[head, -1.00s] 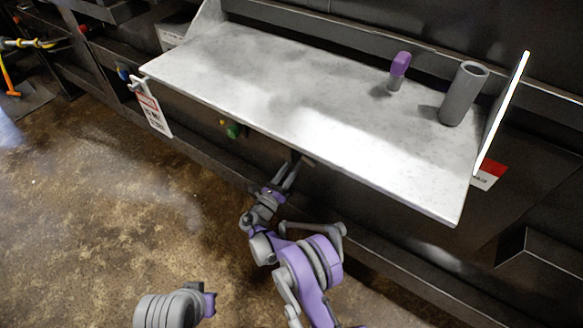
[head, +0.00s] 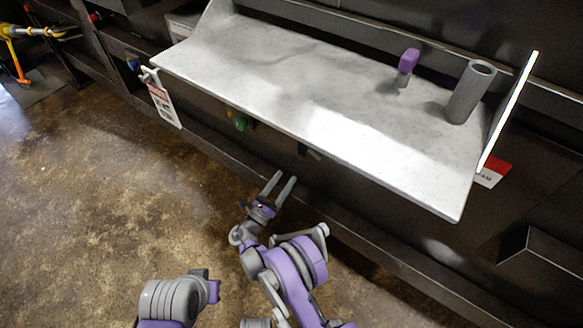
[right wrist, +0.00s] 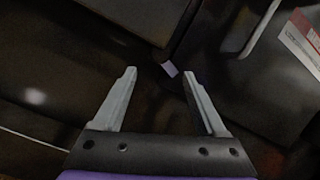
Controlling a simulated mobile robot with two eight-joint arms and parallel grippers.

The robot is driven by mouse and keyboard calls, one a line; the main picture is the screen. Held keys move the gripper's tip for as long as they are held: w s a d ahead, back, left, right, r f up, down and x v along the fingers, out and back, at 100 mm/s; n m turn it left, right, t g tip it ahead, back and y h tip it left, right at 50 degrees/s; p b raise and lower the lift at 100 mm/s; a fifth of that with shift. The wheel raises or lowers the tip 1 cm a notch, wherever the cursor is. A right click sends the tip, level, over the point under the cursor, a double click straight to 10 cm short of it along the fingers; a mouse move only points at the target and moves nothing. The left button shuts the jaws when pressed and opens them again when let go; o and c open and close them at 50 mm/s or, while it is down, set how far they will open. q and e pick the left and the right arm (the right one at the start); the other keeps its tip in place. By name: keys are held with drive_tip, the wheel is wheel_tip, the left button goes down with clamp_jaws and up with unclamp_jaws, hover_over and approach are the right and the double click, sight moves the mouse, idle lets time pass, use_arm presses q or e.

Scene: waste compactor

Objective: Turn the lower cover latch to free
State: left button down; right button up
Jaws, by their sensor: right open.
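A small dark latch-like handle (head: 302,150) with a paler end shows just under the front edge of the shelf, partly hidden by it. I cannot tell for certain that it is the lower cover latch, or how far it is turned. A small pale block (right wrist: 169,69) shows beyond the fingertips in the right wrist view, apart from them. My right gripper (head: 281,184) is open and empty, below and to the left of the handle in the head view. It also shows open in the right wrist view (right wrist: 158,78). My left gripper is not in view.
A grey shelf (head: 260,75) juts out above, bearing a purple-topped peg (head: 408,62) and a grey cylinder (head: 470,92). A green knob (head: 240,123) sits under its edge. A white tag (head: 164,103) hangs at left. The floor (head: 90,200) is clear.

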sight(299, 156)
drive_tip(key=shift+v, duration=1.1)
drive_tip(key=w+d+r+g+b, duration=0.1)
drive_tip(key=w+d, duration=0.1)
drive_tip(key=w, duration=0.1)
drive_tip(key=w+d+r+n+g+b, duration=0.1)
drive_tip(key=w+d+g+b, duration=0.1)
drive_tip(key=w, duration=0.1)
drive_tip(key=w+d+r+g+b, duration=0.1)
drive_tip(key=w+d+r, duration=0.1)
drive_tip(key=w+d, duration=0.1)
drive_tip(key=shift+w+n+g+h, duration=0.3)
drive_tip(key=shift+w+g, duration=0.05)
drive_tip(key=shift+g, duration=0.05)
clamp_jaws()
